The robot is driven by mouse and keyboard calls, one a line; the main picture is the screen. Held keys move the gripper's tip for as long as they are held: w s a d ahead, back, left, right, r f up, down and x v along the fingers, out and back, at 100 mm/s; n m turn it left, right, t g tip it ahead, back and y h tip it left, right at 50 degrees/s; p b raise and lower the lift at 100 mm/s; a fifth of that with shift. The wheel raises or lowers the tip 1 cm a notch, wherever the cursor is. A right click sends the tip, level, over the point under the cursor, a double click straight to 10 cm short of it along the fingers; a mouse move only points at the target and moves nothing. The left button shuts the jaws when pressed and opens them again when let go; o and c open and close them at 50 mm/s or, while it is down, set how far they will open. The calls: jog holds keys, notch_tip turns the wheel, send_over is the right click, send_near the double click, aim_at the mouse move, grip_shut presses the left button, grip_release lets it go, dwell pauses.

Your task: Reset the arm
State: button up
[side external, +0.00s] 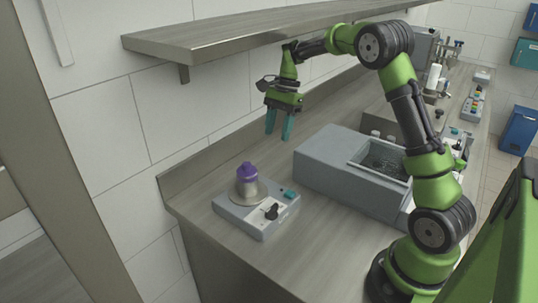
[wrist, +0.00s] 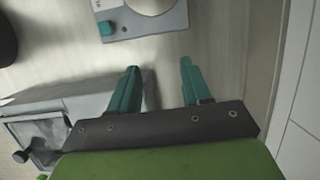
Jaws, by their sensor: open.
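My gripper (side external: 280,126) is open and empty in the side external view, held above the counter near the back wall. Its teal fingers point down with a clear gap between them. In the wrist view the two fingers (wrist: 161,80) stand apart with only bare counter between them. Part of the device shows at the top of the wrist view (wrist: 150,25).
A large grey box (side external: 325,165) with a sunken basin stands right of the device, near the gripper. Several bottles and small devices stand at the counter's far end. Counter between gripper and device is clear.

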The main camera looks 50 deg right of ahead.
jog(key=s+a+r+n+t, duration=0.3)
jog(key=s+a+n, duration=0.4)
jog(key=s, duration=0.3)
jog(key=s+a+r+n+t+h, duration=0.1)
jog(key=s+a+r+n+t, duration=0.3)
jog(key=s+a, duration=0.5)
jog(key=shift+s+a+r+n, duration=0.3)
jog(key=shift+s+r+n, duration=0.65)
jog(key=shift+n, duration=0.45)
